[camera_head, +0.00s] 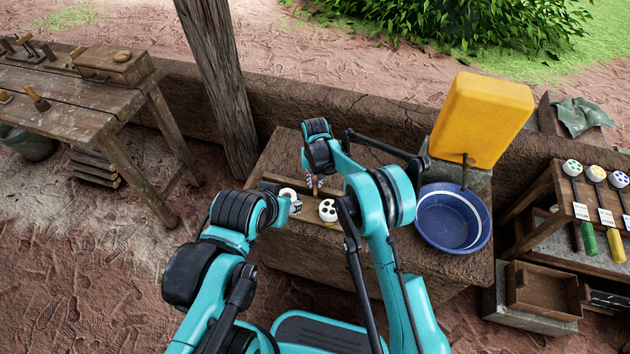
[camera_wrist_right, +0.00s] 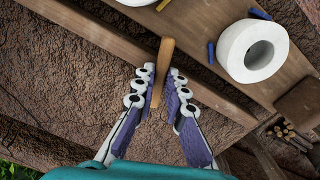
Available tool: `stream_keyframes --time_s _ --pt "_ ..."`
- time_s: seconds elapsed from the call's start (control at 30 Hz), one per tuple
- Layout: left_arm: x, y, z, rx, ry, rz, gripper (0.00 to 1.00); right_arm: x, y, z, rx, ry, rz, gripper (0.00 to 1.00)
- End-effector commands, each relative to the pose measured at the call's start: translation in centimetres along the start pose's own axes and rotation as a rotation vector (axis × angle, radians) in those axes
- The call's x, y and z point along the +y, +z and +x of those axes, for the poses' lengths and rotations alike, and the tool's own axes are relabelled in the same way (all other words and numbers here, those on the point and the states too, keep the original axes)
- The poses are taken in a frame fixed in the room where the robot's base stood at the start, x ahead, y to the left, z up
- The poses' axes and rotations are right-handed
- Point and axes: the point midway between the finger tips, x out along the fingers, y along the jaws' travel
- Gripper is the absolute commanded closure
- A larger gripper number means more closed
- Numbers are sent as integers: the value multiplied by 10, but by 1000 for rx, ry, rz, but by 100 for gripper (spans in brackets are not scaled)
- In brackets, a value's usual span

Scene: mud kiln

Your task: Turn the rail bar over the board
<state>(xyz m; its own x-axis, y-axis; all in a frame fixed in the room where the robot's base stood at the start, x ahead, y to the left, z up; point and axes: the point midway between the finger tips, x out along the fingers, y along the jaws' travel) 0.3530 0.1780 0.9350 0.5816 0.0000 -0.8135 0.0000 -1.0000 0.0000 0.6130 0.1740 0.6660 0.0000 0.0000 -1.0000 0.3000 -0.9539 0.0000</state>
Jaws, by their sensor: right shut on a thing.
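My right gripper (camera_head: 315,184) has its fingers closed around a short upright wooden handle, which shows between them in the right wrist view (camera_wrist_right: 164,58). The handle appears to rise from a long narrow wooden bar (camera_wrist_right: 112,32), likely the rail bar; their joint is hidden by the fingers. The bar runs along the edge of the wooden board (camera_wrist_right: 198,32). On the board is a white ring-shaped piece (camera_wrist_right: 253,50), with blue marks beside it. My left gripper (camera_head: 295,204) is low at the board's left end, beside a white round piece; its fingers are too small to judge.
The board lies on a mud block (camera_head: 305,248). A white piece with dark holes (camera_head: 328,210) is near my right arm. A blue basin (camera_head: 450,228) and a yellow container (camera_head: 482,118) stand right. A wooden post (camera_head: 215,85) rises behind; a bench (camera_head: 75,95) stands left.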

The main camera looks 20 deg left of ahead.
Motion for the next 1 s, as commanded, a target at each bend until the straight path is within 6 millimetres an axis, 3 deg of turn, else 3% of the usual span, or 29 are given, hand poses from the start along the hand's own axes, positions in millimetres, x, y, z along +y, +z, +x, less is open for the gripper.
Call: stream_keyframes --time_s 0.4,1.0 --pt "0 0 0 0 0 0 61 0 0 0 0 0 220 100" --pt "0 0 -1 0 0 0 61 0 0 0 0 0 262 100"
